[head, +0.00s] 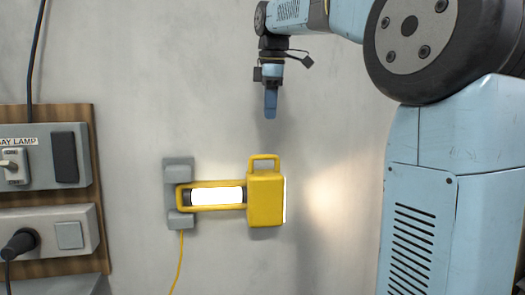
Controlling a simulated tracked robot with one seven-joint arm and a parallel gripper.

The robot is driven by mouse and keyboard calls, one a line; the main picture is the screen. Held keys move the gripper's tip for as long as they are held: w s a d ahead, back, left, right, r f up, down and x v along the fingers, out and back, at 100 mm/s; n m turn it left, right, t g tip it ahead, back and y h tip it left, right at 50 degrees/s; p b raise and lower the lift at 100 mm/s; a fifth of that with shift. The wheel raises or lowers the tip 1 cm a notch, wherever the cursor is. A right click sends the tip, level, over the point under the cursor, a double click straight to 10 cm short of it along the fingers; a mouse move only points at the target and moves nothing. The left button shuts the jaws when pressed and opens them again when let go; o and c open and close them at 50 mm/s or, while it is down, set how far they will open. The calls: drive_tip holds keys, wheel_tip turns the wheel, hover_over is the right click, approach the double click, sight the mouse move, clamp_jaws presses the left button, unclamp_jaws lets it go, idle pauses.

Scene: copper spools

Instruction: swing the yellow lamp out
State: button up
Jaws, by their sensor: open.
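The yellow lamp (265,199) is on the grey wall in the head view, near the middle. Its yellow arm with a lit white tube (216,196) runs left to a grey wall bracket (178,172). A small yellow handle loop stands on top of the lamp's block. The lamp looks folded close along the wall, and light spills on the wall to its right. My gripper (270,112) points down above the lamp, apart from it, with nothing seen in it. From this side its fingers overlap, so the gap between them is hidden.
A wooden board (97,130) at the left carries a grey switch box (68,157) labelled "...AY LAMP" and a socket box (75,225) with a black plug (20,243). A yellow cable (178,262) hangs from the bracket. The wall between board and bracket is clear.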

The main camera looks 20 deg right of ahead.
sight(264, 156)
drive_tip(key=shift+n, duration=0.7)
drive_tip(key=x, duration=0.4)
drive_tip(key=w+x, duration=0.1)
drive_tip(key=x, duration=0.7)
drive_tip(key=shift+w+a+f, duration=0.1)
drive_tip(key=shift+w+f, duration=0.05)
drive_tip(key=shift+w, duration=0.3)
clamp_jaws()
drive_tip(key=shift+a, duration=0.15)
drive_tip(key=shift+s, duration=0.1)
